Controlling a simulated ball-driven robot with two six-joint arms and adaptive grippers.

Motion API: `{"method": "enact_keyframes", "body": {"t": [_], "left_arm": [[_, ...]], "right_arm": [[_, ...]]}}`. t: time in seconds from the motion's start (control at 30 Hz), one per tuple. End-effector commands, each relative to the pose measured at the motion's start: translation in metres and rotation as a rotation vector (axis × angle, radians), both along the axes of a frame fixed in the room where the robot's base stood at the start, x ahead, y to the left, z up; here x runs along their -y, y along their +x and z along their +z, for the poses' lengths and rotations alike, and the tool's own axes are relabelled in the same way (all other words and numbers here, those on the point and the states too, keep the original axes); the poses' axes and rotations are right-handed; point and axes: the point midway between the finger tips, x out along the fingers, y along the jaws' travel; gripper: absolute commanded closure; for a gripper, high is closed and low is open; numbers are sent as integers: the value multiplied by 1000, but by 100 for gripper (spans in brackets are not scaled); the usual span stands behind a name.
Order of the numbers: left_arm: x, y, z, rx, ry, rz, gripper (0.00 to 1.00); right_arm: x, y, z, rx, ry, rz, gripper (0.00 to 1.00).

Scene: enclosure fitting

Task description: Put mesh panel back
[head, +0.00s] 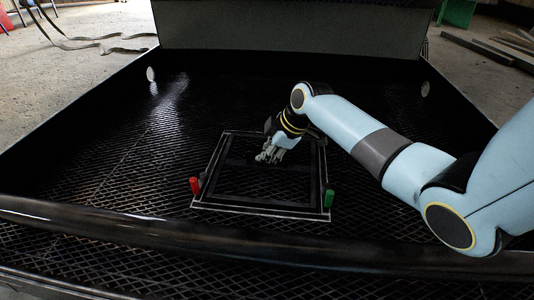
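A dark square panel frame (260,209) with light edges lies on the black mesh floor inside the enclosure. Whether a mesh sheet fills it is hard to tell against the floor. It has a red piece (195,186) at its left side and a green piece (328,198) at its right side. My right gripper (268,157) points down over the far part of the frame. Its fingers are small and dark around them, so I cannot tell whether they are open or touch the frame. My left gripper is not in view.
The enclosure has a black front rail (150,222) and a grey back wall (290,27). Round light discs sit on the left (151,74) and right (425,89) sides. The mesh floor left of the frame is clear.

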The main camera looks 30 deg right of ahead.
Motion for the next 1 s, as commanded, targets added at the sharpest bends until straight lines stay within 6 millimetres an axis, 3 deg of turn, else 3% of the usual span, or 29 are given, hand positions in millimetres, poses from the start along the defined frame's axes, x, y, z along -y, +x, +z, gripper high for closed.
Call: {"method": "enact_keyframes", "body": {"t": [0.57,0.8,1.0], "left_arm": [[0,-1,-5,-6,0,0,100],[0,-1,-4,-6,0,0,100],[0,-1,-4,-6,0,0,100]], "right_arm": [[0,1,-6,4,1,1,100],[0,1,-6,4,0,0,67],[0,-1,-8,-4,0,0,67]]}}
